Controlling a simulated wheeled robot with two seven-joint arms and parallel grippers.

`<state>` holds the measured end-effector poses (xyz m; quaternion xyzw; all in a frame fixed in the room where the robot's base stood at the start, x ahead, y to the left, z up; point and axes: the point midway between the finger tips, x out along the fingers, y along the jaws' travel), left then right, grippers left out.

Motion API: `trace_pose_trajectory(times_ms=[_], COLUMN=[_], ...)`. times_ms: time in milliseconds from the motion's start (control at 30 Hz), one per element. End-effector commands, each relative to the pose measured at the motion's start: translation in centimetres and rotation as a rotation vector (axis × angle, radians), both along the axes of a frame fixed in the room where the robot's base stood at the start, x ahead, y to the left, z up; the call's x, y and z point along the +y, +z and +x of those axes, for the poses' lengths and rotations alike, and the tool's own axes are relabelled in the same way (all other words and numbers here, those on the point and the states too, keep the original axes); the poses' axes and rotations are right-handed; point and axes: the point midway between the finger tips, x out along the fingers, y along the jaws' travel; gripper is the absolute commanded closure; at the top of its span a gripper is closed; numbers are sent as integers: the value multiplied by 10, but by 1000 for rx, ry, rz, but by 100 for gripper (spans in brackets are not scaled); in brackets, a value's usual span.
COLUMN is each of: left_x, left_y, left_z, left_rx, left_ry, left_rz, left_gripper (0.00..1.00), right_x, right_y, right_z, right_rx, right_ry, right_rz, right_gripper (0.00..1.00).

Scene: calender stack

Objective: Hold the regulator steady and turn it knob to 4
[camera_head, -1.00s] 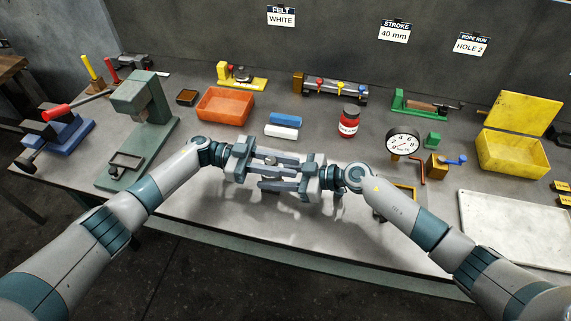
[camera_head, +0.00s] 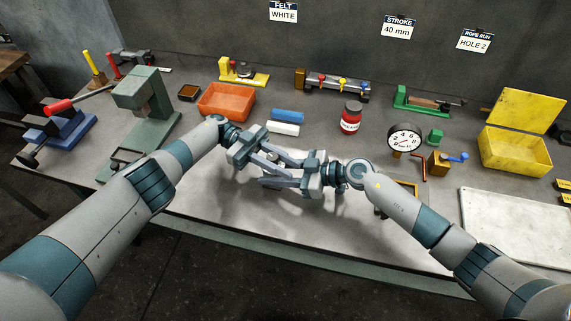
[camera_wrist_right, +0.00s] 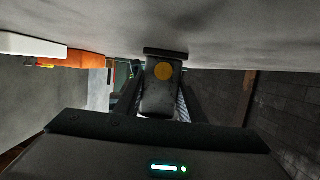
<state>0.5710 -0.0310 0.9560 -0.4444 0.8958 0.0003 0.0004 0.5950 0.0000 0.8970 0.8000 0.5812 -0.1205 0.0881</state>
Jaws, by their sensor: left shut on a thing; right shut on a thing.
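My left gripper (camera_head: 282,160) and right gripper (camera_head: 277,178) meet over the front middle of the table, fingers pointing toward each other and overlapping in the head view. The thing between them is almost wholly hidden there by fingers. In the right wrist view, a dark block with a round orange disc (camera_wrist_right: 163,71) sits between the fingers of my right gripper; it looks like the regulator. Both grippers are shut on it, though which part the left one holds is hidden. No knob setting or number can be read on it.
A white-faced dial gauge (camera_head: 405,138) stands right of a red jar (camera_head: 350,118). A pale slab (camera_head: 515,228) lies right.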

Motion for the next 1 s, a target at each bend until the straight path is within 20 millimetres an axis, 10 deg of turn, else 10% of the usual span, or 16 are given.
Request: trace_pose_trajectory(times_ms=[167, 200, 267, 1000], left_x=[0, 0, 0, 1], left_y=[-2, -2, -1, 17], left_z=[0, 0, 0, 0], left_rx=[1, 1, 2, -2], left_ry=[2, 2, 2, 0], left_rz=[3, 3, 3, -2], left_gripper=[99, 70, 58, 58], right_x=[1, 1, 1, 0], right_y=[-1, -1, -1, -1], right_z=[-2, -2, -2, 0], right_rx=[2, 2, 2, 2], right_ry=[4, 4, 4, -1], right_rz=[1, 1, 1, 0], right_gripper=[100, 100, 100, 100])
